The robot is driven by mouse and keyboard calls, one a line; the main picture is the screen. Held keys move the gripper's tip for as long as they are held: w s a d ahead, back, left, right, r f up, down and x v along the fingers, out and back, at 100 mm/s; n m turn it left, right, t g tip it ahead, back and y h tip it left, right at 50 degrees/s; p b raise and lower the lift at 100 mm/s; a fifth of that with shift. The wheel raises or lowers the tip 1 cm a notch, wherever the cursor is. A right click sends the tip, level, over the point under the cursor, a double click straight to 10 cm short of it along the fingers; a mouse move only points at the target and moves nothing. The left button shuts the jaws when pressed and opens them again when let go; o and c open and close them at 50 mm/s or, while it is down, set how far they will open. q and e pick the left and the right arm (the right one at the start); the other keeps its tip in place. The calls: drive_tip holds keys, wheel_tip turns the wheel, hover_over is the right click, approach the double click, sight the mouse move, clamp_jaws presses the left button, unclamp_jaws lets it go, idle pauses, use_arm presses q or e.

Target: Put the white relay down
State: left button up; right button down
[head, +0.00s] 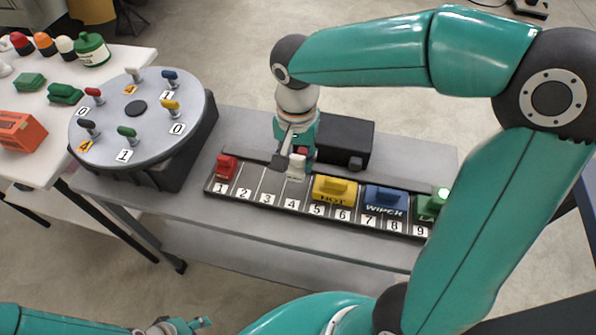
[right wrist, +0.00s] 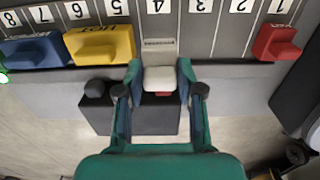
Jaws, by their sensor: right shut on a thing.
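The white relay (head: 297,166) is at the slot marked 4 of the numbered rail (head: 258,186). My right gripper (head: 291,158) is shut on it from the rail's back side. In the right wrist view the white relay (right wrist: 159,78) sits between the two fingers of my right gripper (right wrist: 160,72), its labelled front edge lined up with number 4. I cannot tell whether its underside touches the rail. My left gripper (head: 180,325) is low at the bottom edge, partly cut off, and its fingers are unclear.
A red relay (head: 226,167) stands at slot 1; slots 2 and 3 are bare. A yellow relay (head: 335,189) covers 5 and 6, a blue relay (head: 385,200) 7 and 8. A green relay (head: 430,206) is at 9. A dark box (head: 345,140) stands behind the rail.

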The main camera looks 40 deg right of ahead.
sight(297, 165)
drive_tip(key=shift+f, duration=2.45)
drive_tip(key=shift+f+b, duration=0.2)
drive_tip(key=shift+b, duration=0.2)
drive_tip(key=c, duration=0.7)
unclamp_jaws()
drive_tip(key=shift+r, duration=0.1)
drive_tip(key=shift+r, duration=0.25)
wheel_tip(297, 165, up, 12)
drive_tip(key=shift+f+p, duration=0.15)
drive_tip(key=shift+p, duration=0.7)
